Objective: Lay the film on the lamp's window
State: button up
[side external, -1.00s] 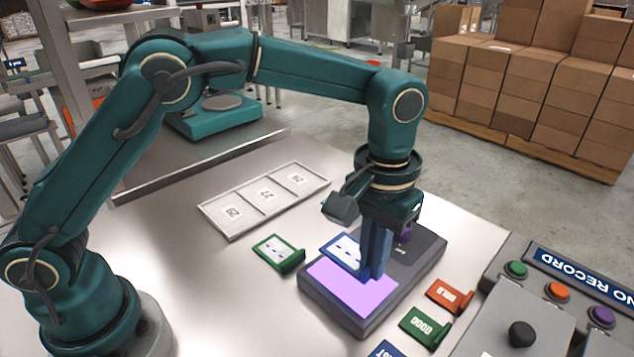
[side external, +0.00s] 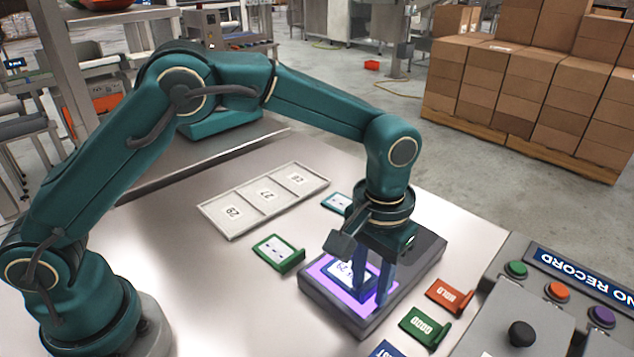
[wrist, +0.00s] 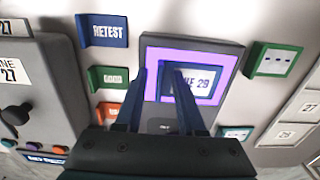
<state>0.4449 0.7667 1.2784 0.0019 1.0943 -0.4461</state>
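The film (side external: 350,273) is a blue-framed card with a white face reading 29. It lies over the lamp's glowing purple window (side external: 358,302), within its lit border. The wrist view shows the film (wrist: 204,82) on the window (wrist: 232,60), with purple around much of its frame. The lamp (side external: 420,258) is a dark grey box on the table. My gripper (side external: 372,300) is low over the window with its fingers apart, beside the film's blue tab. In the wrist view my gripper (wrist: 162,75) is open; the fingers hide part of the film's near edge.
A three-slot tray (side external: 262,198) lies further left. Red HOLD (side external: 450,296), green GOOD (side external: 425,327) and blue RETEST (wrist: 103,31) tags lie opposite. A control panel (side external: 540,310) stands at right.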

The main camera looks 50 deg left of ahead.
notch_tip(320, 180, up, 11)
notch_tip(320, 180, up, 5)
jog(key=t, duration=0.1)
send_over(343, 284)
jog(key=s+a+f+t, duration=0.4)
jog(key=s+a, duration=0.7)
jog(key=s, duration=0.2)
jog(key=shift+s+f+t, duration=0.2)
jog(key=shift+s+t, duration=0.05)
jog(key=shift+t, duration=0.05)
